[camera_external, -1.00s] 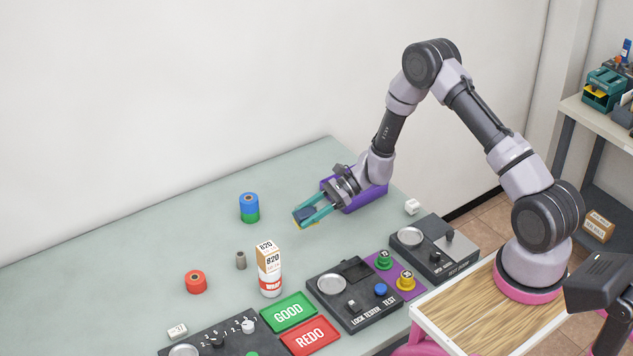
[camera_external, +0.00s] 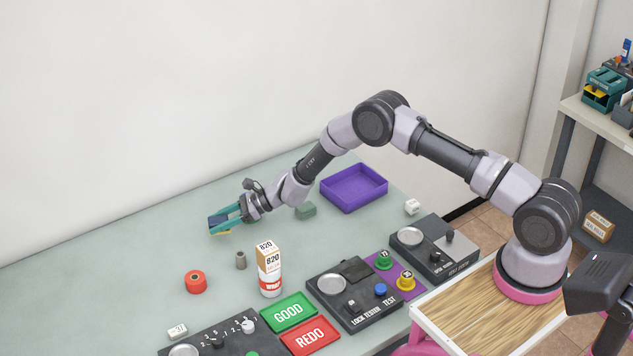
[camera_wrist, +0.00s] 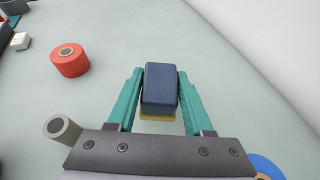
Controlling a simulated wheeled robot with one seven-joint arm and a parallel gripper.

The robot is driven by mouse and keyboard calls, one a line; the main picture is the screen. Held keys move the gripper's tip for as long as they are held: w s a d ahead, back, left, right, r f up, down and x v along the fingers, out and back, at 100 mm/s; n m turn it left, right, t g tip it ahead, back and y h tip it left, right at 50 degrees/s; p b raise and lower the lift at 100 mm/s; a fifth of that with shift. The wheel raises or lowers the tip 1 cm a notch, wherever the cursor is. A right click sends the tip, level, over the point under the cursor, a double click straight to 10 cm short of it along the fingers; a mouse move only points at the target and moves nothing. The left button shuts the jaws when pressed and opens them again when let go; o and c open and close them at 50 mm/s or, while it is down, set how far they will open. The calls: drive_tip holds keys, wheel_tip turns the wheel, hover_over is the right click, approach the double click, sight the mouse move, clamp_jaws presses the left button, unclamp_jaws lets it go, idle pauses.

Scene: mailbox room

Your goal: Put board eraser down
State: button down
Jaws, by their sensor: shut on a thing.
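The board eraser (camera_wrist: 159,86), a dark blue block with a yellow underside, is between the green fingers of my gripper (camera_wrist: 159,92) in the wrist view. The fingers press on both its sides. In the external view my gripper (camera_external: 226,221) holds the eraser (camera_external: 217,222) over the left back part of the table (camera_external: 130,255). I cannot tell whether its underside touches the table.
A red roll (camera_external: 196,282) and a small grey cylinder (camera_external: 241,260) stand in front of my gripper. A blue roll (camera_wrist: 266,167) shows at the wrist view's lower right. A green block (camera_external: 306,210) and purple tray (camera_external: 354,202) are to the right. The table's left is clear.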

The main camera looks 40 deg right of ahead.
sight(221, 241)
drive_tip(key=shift+f, duration=2.05)
drive_tip(key=shift+c, duration=1.5)
unclamp_jaws()
drive_tip(key=shift+f, duration=0.15)
